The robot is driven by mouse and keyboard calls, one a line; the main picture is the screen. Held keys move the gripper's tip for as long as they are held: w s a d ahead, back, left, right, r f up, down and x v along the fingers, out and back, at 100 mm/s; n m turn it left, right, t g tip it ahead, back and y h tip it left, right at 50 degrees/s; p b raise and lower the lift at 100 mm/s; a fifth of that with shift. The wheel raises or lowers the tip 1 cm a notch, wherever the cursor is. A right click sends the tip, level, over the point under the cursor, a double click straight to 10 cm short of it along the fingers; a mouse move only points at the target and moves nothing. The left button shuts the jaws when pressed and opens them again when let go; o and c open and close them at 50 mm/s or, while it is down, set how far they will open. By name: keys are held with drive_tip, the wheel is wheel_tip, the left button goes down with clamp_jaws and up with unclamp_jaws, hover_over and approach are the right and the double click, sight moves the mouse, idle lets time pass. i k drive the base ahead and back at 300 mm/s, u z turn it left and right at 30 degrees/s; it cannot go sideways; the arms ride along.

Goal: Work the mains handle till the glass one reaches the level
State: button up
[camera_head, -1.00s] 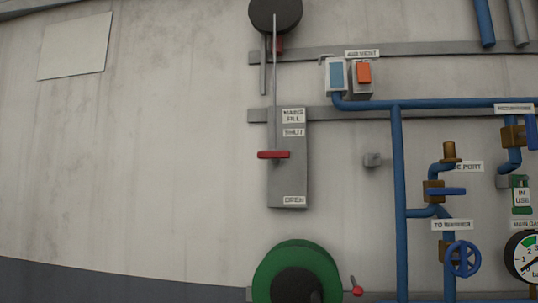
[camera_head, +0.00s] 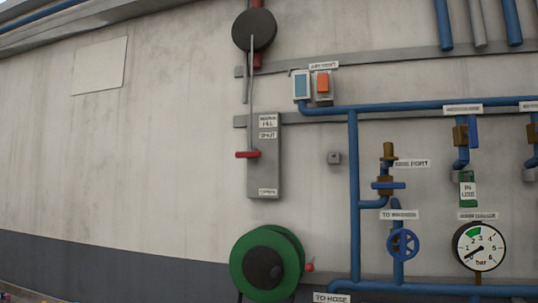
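The mains fill handle is a red crossbar (camera_head: 248,154) on a thin grey rod. The rod hangs from a dark round pulley (camera_head: 254,30) high on the wall. The handle sits in front of a grey plate (camera_head: 265,180) labelled MAINS FILL, with SHUT near its top and OPEN at its bottom. The red bar stands between the two labels, a little below SHUT. No glass level gauge can be made out in this view. My gripper is not in view.
A green hose reel (camera_head: 295,245) stands below the handle plate. Blue pipes (camera_head: 354,200), a blue handwheel (camera_head: 403,244) and a bar gauge (camera_head: 479,247) fill the right. An orange switch (camera_head: 322,82) is up right.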

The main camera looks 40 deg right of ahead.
sight(251, 156)
drive_tip(key=z, duration=0.8)
drive_tip(key=i, duration=0.25)
